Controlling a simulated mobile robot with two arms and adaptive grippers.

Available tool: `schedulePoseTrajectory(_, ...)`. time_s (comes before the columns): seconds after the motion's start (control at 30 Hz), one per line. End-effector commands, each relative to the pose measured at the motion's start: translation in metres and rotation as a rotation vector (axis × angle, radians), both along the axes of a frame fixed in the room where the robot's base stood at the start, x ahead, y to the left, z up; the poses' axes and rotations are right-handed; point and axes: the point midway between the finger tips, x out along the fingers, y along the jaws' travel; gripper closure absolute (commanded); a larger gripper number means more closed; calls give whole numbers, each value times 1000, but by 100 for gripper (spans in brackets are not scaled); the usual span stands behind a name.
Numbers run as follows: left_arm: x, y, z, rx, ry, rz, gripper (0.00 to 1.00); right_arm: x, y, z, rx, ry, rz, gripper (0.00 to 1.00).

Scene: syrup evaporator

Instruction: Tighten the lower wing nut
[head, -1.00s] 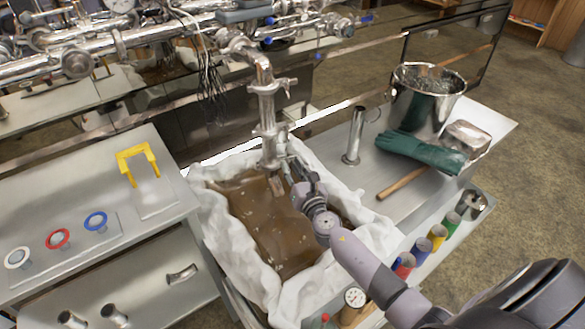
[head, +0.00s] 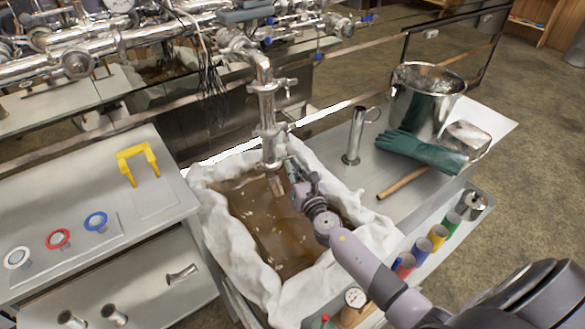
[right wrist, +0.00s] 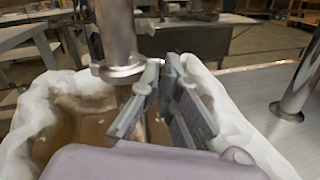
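The lower clamp (head: 268,131) sits on the shiny vertical pipe above the cloth-lined pan. It also shows as a metal ring in the right wrist view (right wrist: 118,72). I cannot make out the lower wing nut itself; the fingertips are close to the clamp's right side, where they may cover it. My right gripper (head: 289,163) is beside the pipe, pointing up toward it. In the right wrist view its fingers (right wrist: 164,64) stand apart, with a gap narrowing toward the tips and nothing clear between them. An upper clamp (head: 268,87) has a wing nut on its right. My left gripper is not in view.
The pan of brown liquid has a white cloth rim (head: 228,232) under my right gripper. To the right, a metal cup (head: 355,137), teal glove (head: 420,150) and steel bucket (head: 425,105) stand on the side table. Colored cylinders (head: 438,234) line its front.

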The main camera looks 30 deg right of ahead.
Motion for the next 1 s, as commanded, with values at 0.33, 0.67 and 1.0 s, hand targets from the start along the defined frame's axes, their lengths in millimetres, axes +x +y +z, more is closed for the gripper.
schedulePoseTrajectory(0.33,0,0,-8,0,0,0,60,0,-2,-2,129,-15,0,100)
schedulePoseTrajectory(0.67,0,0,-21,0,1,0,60,-1,-4,-4,418,-45,0,100)
schedulePoseTrajectory(1.0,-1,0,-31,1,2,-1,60,-1,-6,-6,742,-80,0,100)
